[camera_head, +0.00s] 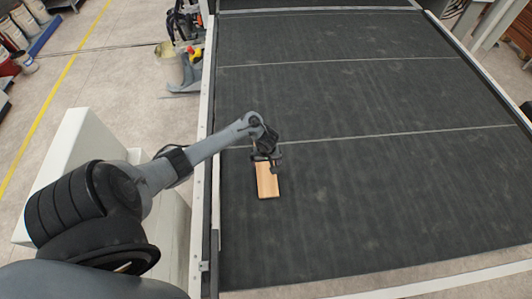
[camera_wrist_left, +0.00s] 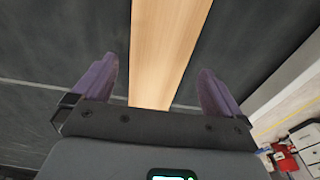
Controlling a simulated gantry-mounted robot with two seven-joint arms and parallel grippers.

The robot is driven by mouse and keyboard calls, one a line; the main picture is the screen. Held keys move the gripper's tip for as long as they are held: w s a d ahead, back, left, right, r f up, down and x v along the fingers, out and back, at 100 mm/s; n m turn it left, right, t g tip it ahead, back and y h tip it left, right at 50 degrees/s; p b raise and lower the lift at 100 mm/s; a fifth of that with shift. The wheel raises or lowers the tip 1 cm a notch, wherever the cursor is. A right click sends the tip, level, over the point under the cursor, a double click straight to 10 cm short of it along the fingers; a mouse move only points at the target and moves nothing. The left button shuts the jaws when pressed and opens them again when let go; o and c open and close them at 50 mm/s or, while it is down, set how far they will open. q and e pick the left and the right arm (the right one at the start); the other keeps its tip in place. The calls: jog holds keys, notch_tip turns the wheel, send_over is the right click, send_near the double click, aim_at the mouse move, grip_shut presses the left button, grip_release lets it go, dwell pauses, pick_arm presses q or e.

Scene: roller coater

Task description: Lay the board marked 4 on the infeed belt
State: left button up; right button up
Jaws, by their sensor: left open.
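A light wooden board (camera_head: 267,182) lies on the dark infeed belt (camera_head: 350,195), near its left side. No number shows on the board. My left gripper (camera_head: 266,156) is at the board's far end and hides that end in the head view. In the left wrist view, the board (camera_wrist_left: 165,45) runs between the two purple fingers of my left gripper (camera_wrist_left: 158,70), which is open. Clear gaps show on both sides of the board, and the fingers look apart from it. My right gripper is not in view.
A pale rail (camera_head: 203,150) runs along the belt's left edge, under my left arm. Thin light lines cross the belt. The belt is clear to the right and beyond. Buckets (camera_head: 22,60) stand on the floor at the far left.

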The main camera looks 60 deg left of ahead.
aim_at(267, 171)
pick_arm(q)
notch_tip(267, 171, up, 7)
jog(key=p, duration=0.3)
jog(key=shift+s+d+r, duration=0.2)
jog(key=shift+d, duration=0.2)
jog(key=shift+w, duration=0.1)
